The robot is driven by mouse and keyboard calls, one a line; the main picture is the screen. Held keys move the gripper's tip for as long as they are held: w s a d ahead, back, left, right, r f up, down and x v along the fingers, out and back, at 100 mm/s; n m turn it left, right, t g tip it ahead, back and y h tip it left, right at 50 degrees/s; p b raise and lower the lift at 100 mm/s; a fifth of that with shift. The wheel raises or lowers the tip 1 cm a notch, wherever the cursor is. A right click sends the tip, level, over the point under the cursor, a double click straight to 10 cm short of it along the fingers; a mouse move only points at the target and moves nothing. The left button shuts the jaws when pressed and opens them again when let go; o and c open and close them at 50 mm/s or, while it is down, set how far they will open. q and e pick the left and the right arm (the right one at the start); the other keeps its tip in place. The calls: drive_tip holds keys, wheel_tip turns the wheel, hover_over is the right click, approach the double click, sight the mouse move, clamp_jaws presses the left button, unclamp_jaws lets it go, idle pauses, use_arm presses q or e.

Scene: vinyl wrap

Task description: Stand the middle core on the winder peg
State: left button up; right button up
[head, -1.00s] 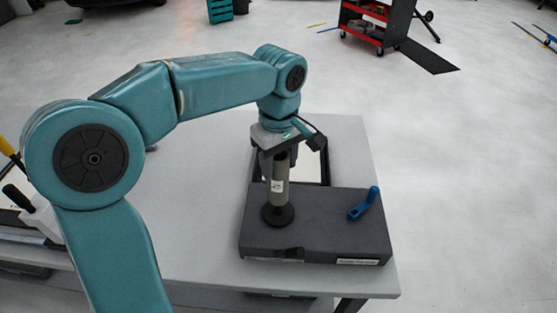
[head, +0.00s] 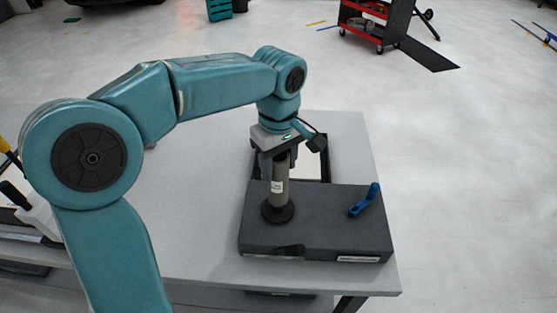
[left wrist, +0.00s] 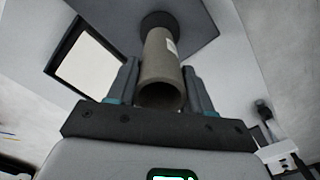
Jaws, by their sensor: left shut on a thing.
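The core (head: 278,188) is a grey-brown tube with a small white label. It stands about upright on the black round base (head: 278,212) of the dark grey winder box (head: 335,222). My left gripper (head: 278,160) is shut on the tube's upper part from above. In the left wrist view, the core (left wrist: 161,72) sits between the two fingers, its open end towards the camera and its far end at the black base (left wrist: 158,20). The peg is hidden, so I cannot tell how far the core is down over it. My right gripper is not in view.
A blue crank handle (head: 365,200) stands up at the right of the winder box. A black-framed tray (head: 318,168) with a pale inside lies behind it. The light grey table (head: 205,200) is clear to the left of the box. A red tool cart (head: 362,32) stands far off.

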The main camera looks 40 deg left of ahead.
use_arm(q)
drive_tip(key=shift+f+b, duration=1.35)
drive_tip(key=shift+f, duration=0.6)
drive_tip(key=o, duration=1.4)
wheel_tip(320, 180, up, 16)
drive_tip(key=p, duration=0.2)
drive_tip(key=shift+r, duration=0.25)
drive_tip(key=shift+f, duration=0.1)
